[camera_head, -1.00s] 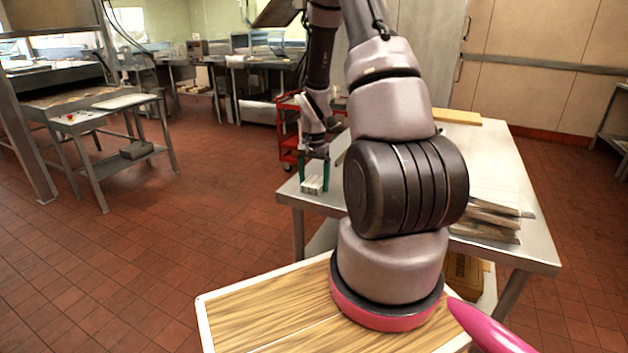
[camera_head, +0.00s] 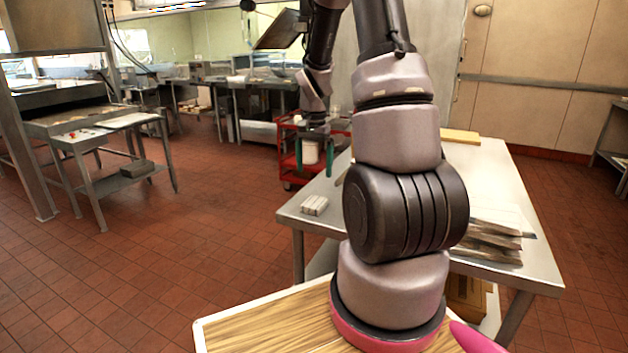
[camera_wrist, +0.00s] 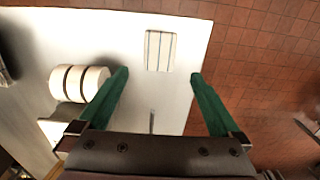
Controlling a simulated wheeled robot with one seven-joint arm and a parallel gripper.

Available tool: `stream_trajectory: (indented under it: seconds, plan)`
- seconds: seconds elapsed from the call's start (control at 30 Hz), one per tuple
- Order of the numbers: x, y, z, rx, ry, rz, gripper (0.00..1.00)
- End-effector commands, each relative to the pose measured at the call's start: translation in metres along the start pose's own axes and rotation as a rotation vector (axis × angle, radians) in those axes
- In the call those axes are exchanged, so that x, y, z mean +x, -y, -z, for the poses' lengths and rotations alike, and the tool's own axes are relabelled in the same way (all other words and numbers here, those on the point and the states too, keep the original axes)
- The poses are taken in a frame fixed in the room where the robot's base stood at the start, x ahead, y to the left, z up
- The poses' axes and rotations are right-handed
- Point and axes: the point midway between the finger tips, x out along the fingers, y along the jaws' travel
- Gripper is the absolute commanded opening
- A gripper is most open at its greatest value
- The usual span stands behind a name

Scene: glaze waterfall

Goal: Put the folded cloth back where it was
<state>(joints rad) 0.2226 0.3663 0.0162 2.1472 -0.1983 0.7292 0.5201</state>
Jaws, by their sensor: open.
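The folded cloth (camera_head: 314,205) is a small white bundle with stripes. It lies flat on the metal table (camera_head: 350,222) near its left front corner. In the wrist view the cloth (camera_wrist: 160,50) shows pale with blue stripes, close to the table edge. My gripper (camera_head: 315,182) has green fingers pointing down above the cloth, apart from it. In the wrist view my gripper (camera_wrist: 160,75) is open with nothing between its fingers, and the cloth lies just beyond the fingertips. Part of the table is hidden behind my arm.
A red cart (camera_head: 289,150) is behind the table.

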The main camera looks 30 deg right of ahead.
Motion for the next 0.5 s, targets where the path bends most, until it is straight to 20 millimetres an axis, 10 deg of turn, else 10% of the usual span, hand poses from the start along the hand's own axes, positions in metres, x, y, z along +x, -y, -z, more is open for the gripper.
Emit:
stream_trajectory:
  seconds: [0.17,0.5]
  plan:
    - [-0.025,0.002,-0.006,-0.019,-0.018,0.021,1.00]
    - [-0.156,-0.007,-0.083,-0.209,-0.166,0.214,1.00]
